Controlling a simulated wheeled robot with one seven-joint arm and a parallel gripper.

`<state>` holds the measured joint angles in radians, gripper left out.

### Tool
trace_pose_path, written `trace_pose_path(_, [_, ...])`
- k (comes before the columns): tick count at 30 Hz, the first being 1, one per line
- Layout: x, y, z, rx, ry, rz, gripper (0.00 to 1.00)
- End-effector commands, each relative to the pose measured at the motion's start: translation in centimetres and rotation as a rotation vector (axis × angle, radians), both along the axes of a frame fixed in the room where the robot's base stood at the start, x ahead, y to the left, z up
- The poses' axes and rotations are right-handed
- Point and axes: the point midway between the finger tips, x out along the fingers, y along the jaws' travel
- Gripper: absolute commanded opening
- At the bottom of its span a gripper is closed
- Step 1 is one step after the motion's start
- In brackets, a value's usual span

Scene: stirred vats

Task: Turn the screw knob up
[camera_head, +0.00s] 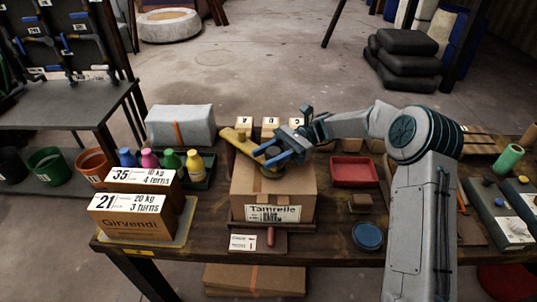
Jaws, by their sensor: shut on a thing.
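A yellow tool (239,141) with a long bar-shaped part slants over the top of a cardboard box labelled Tamrelle (273,198). My gripper (268,155) reaches in from the right with its blue fingers at the tool's right end. It is shut on the tool there. The fingers cover much of that end, and a darker rounded part shows just below them. I cannot make out a separate screw knob; it may be part of the tool or hidden by the fingers.
Two labelled boxes (131,217) stand at the left, with several coloured bottles (192,165) behind them. A red tray (354,171), a blue round lid (367,236) and a small brown block (360,203) lie right of the Tamrelle box.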

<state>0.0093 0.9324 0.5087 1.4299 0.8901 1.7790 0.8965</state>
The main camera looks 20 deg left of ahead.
Motion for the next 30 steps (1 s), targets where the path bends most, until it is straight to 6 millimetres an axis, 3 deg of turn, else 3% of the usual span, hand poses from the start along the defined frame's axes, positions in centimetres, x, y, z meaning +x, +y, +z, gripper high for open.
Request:
trace_pose_path(1, [-0.1, 0.0, 0.0, 0.000, 0.000, 0.002, 0.15])
trace_pose_path(2, [-0.1, 0.0, 0.0, 0.000, 0.000, 0.002, 0.46])
trace_pose_path(3, [-0.1, 0.0, 0.0, 0.000, 0.000, 0.002, 0.57])
trace_pose_path(4, [-0.1, 0.0, 0.0, 0.000, 0.000, 0.002, 0.59])
trace_pose_path(16, [0.7, -0.5, 0.0, 0.001, -0.001, -0.001, 0.59])
trace_pose_path(30, [7.5, -5.7, -0.1, 0.001, -0.001, -0.001, 0.59])
